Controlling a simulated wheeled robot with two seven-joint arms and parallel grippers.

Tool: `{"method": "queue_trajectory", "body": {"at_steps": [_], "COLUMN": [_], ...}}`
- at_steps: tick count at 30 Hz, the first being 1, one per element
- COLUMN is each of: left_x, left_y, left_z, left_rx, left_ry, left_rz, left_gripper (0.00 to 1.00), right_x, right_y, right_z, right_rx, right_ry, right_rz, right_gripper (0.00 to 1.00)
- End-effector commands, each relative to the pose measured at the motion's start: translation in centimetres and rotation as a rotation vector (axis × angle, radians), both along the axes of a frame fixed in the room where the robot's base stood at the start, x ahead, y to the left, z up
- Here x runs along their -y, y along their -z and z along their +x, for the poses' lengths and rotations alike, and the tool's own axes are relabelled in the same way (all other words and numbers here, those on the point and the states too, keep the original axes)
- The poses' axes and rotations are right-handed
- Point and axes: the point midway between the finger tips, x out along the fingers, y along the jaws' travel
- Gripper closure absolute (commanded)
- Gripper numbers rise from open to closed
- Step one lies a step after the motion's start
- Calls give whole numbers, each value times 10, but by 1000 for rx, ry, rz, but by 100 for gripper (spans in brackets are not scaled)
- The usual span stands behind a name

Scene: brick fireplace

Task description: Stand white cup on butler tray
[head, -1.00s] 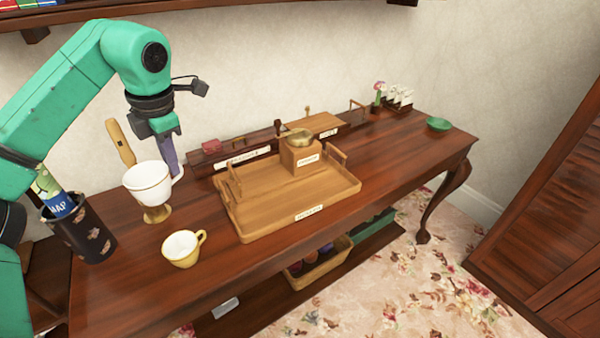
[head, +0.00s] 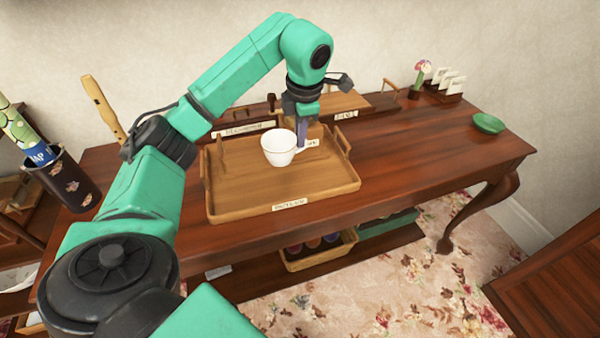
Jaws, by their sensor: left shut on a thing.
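The white cup (head: 279,148) is upright over the middle of the wooden butler tray (head: 230,207), which lies on the dark wooden table. I cannot tell whether the cup's base touches the tray floor. My left gripper (head: 303,141) points down at the cup's right side and is shut on the cup there. My right gripper is not in view.
The dark wooden table (head: 420,147) is clear to the right of the tray, up to a green bowl (head: 488,123) and a card rack (head: 447,88). A dark holder with rolled maps (head: 68,180) stands at the left. A basket (head: 318,252) sits on the shelf below.

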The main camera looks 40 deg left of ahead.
Motion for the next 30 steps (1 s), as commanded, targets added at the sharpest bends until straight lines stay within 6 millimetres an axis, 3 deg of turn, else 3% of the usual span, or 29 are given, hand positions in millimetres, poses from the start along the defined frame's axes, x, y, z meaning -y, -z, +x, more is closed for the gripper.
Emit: {"method": "queue_trajectory", "body": {"at_steps": [4,13,24,25,27,30], "left_x": [-1,0,0,0,0,0], "left_y": [43,93,104,103,103,103], "left_z": [-2,-1,0,0,0,0], "left_rx": [-6,-5,0,0,-1,-1], "left_ry": [1,0,0,0,0,0], "left_rz": [4,2,3,3,2,2], "left_gripper": [100,100,100,82,60,60], "right_x": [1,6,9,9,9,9], "right_y": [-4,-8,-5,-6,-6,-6], "right_z": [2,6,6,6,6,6], "right_rx": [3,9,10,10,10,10], "right_ry": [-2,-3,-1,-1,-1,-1], "right_rz": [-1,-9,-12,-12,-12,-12], "right_gripper": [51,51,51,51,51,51]}}
